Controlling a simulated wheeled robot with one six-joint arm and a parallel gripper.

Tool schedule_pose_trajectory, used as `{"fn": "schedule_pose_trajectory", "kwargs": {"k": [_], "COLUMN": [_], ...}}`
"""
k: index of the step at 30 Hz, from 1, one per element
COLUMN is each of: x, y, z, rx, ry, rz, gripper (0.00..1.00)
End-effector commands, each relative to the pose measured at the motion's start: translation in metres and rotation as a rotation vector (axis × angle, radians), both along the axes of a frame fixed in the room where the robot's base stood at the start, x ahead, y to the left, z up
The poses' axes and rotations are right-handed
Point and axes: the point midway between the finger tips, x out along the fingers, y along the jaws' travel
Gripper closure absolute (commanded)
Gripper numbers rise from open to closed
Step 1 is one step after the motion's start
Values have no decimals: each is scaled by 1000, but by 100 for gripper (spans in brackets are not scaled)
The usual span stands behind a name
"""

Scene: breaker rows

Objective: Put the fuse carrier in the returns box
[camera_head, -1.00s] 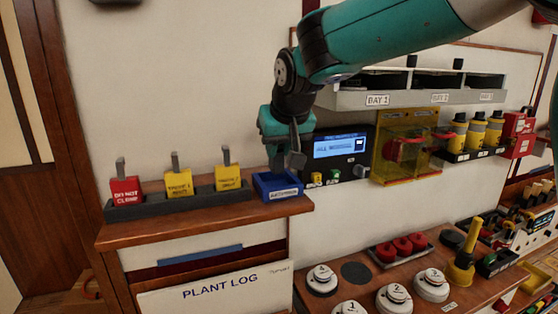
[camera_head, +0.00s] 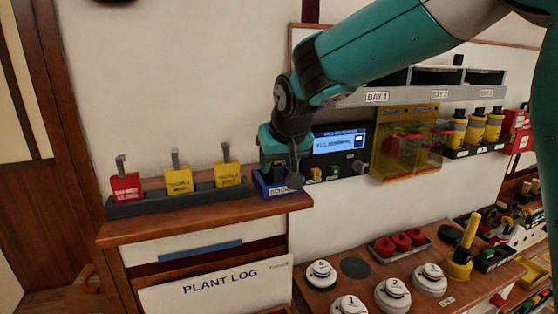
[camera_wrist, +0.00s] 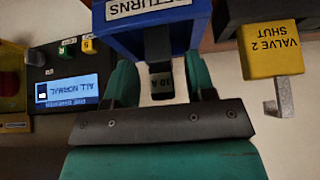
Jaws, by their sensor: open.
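The returns box (camera_head: 276,191) is a small blue labelled box at the right end of the wooden ledge; it also shows upside down in the wrist view (camera_wrist: 165,30). The fuse carrier (camera_wrist: 161,80) is a dark block marked 10 A. In the wrist view it sticks out past the box's rim, with its far part hidden by the box wall, so it appears to stand in the box. My gripper (camera_wrist: 161,82) is open around the carrier, with a gap on each side. In the head view my gripper (camera_head: 280,172) is right over the box; the carrier cannot be made out there.
A dark rack with red and yellow tags (camera_head: 179,181) stands left of the box; the VALVE 2 SHUT tag (camera_wrist: 274,62) is closest. A display panel (camera_head: 340,143) is close behind on the right. The lower bench holds white round detectors (camera_head: 393,293).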

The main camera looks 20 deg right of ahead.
Motion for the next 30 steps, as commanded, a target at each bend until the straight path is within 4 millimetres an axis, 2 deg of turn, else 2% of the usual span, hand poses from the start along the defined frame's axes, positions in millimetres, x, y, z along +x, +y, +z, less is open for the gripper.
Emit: {"fn": "schedule_pose_trajectory", "kwargs": {"k": [5, 8, 16, 21, 27, 30], "x": [-3, -12, -45, -59, -65, -69], "y": [0, 0, 1, 0, 0, 1], "z": [8, 21, 72, 94, 103, 98], "rx": [0, 1, 2, 0, 0, -3], "ry": [-3, -5, -6, -3, 0, 12], "rz": [0, 1, 2, 0, 1, 17], "gripper": [50, 50, 50, 50, 50, 50]}}
